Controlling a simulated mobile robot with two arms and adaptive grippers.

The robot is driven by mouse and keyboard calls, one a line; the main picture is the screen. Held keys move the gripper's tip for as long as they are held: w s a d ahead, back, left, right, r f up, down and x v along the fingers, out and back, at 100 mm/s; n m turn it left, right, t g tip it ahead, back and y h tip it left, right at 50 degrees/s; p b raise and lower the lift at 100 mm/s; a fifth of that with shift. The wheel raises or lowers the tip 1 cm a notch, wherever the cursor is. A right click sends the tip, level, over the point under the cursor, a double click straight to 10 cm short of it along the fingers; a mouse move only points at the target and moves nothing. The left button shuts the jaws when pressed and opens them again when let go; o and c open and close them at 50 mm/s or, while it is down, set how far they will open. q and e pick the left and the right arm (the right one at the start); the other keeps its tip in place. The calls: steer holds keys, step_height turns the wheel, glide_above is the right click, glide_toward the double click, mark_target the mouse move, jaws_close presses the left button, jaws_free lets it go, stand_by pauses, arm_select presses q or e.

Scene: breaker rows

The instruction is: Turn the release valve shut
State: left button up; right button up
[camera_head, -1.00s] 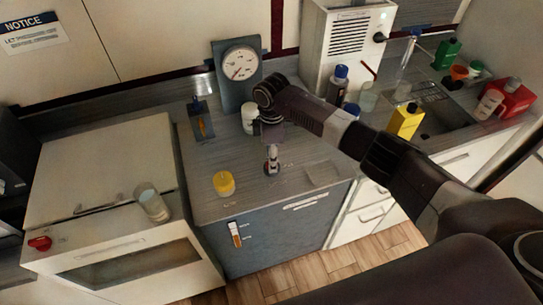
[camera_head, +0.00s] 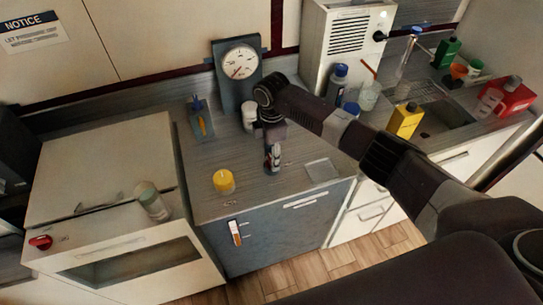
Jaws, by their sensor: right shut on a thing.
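My right gripper (camera_head: 272,157) points straight down at the grey countertop, in the middle of the camera_head view. Its fingers are shut on a small upright fitting, which appears to be the release valve. The fingers hide most of the fitting, so I cannot tell which way its handle is turned. A pressure gauge (camera_head: 239,63) with a white dial stands on a dark panel behind the gripper. Its needle points to the lower left. My left gripper is not in view.
An orange lever (camera_head: 235,233) is on the cabinet front. Bottles and a yellow container (camera_head: 405,120) stand to the right.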

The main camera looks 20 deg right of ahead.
steer(key=o, duration=1.2)
steer(key=shift+r, duration=0.1)
steer(key=shift+c, duration=0.2)
step_height(320, 180, up, 12)
